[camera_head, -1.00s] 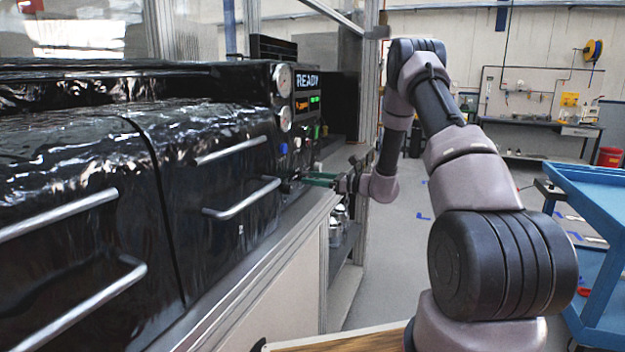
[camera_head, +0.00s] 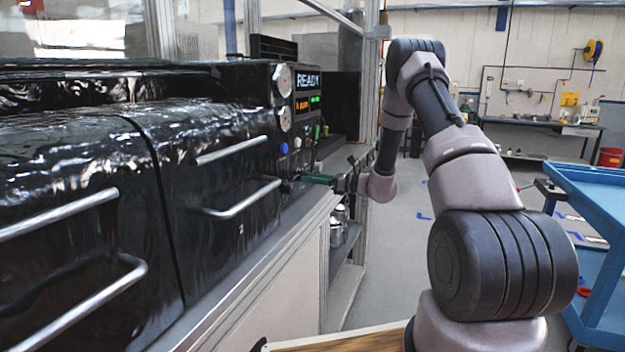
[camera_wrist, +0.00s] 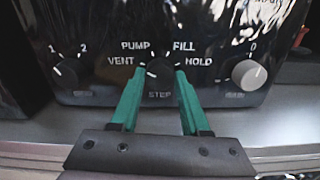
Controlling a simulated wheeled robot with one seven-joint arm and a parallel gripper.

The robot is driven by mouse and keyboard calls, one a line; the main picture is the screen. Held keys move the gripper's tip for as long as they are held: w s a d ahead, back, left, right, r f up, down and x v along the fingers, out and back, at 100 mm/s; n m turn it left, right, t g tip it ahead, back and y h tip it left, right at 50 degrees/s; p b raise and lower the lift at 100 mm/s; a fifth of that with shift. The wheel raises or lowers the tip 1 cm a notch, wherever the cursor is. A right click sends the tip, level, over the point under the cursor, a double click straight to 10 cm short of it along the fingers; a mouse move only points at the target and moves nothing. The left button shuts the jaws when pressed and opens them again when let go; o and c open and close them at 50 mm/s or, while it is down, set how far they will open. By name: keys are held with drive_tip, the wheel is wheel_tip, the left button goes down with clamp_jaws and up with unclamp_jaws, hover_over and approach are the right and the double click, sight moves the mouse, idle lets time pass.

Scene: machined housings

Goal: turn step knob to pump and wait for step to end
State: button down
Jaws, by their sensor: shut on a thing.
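The black step knob (camera_wrist: 160,76) sits on the black panel in the wrist view, with STEP printed below it. VENT and PUMP are printed at its left and upper left, FILL and HOLD at its upper right and right. My gripper (camera_wrist: 161,72) has its two green fingers shut on the knob, one on each side. The fingers partly cover the knob, and I cannot tell surely which label its pointer faces. In the head view my gripper (camera_head: 300,179) reaches the panel's lower part.
A black knob (camera_wrist: 65,74) marked 1 and 2 is left of the step knob, and a grey knob (camera_wrist: 249,74) is on the right. Drawer handles (camera_head: 243,198) project close to my gripper. A blue cart (camera_head: 590,185) stands at the right.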

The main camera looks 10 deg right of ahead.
drive_tip(key=m, duration=0.3)
drive_tip(key=shift+m, duration=2.4)
drive_tip(key=shift+c, duration=2)
unclamp_jaws()
drive_tip(key=shift+d, duration=0.15)
drive_tip(key=v, duration=1)
drive_tip(key=shift+s+d, duration=0.25)
